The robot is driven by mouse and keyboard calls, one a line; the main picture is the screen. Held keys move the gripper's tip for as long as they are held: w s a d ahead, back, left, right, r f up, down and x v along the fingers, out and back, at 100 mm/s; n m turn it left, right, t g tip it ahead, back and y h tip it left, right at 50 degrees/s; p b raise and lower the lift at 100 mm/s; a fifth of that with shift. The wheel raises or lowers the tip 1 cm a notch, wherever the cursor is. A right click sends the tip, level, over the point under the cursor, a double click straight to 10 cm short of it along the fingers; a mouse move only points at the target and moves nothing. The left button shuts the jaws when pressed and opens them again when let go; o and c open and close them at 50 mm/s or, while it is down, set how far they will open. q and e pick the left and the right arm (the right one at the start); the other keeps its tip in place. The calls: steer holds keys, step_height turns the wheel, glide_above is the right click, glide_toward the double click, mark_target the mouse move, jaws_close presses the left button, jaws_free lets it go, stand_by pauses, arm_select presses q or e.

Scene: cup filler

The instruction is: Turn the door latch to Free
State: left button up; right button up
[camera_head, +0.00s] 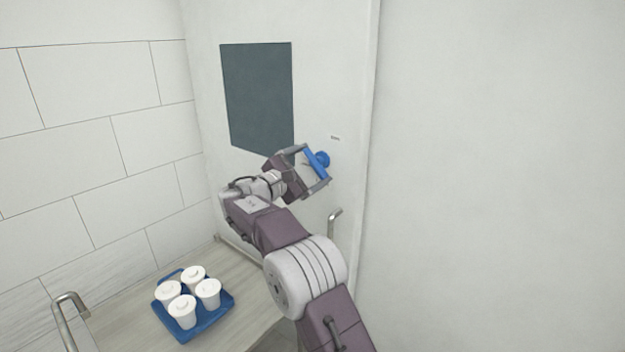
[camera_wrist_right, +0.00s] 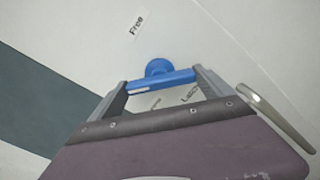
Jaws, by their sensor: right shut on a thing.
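The blue door latch (camera_head: 320,161) has a round hub and a bar, set on the white door (camera_head: 335,70). My right gripper (camera_head: 317,170) reaches it from the lower left and is shut on the bar. In the right wrist view the latch bar (camera_wrist_right: 160,82) spans between the two fingers of my gripper (camera_wrist_right: 162,88), with the round hub just beyond it. A "Free" label (camera_wrist_right: 137,23) lies clear of the bar, on the far side of the hub. Another label (camera_wrist_right: 189,94) shows between the fingers, partly readable. My left gripper is out of view.
A dark panel (camera_head: 257,95) is on the door left of the latch. A metal door handle (camera_head: 332,222) sticks out below the latch. A blue tray (camera_head: 213,323) with several white lidded cups stands on the counter (camera_head: 120,325). A metal handle (camera_head: 66,315) is at lower left.

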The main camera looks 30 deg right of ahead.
steer(key=m+b, duration=0.2)
steer(key=f+m+b, duration=0.1)
steer(key=m, duration=0.1)
steer(key=shift+a+m+b, duration=0.1)
steer(key=shift+m+b, duration=0.2)
steer(key=shift+b, duration=0.1)
steer(key=m+b, duration=0.2)
steer(key=m, duration=0.1)
steer(key=shift+s, duration=0.1)
steer(key=shift+a+r+m+b, duration=0.1)
steer(key=shift+m+b, duration=0.25)
steer(key=shift+m, duration=0.55)
steer(key=shift+s, duration=0.1)
steer(key=o, duration=1.1)
steer(key=shift+s+a+r, duration=0.1)
steer(key=shift+s+r, duration=0.05)
steer(key=shift+r, duration=0.05)
steer(key=b+v, duration=0.2)
steer(key=v, duration=0.7)
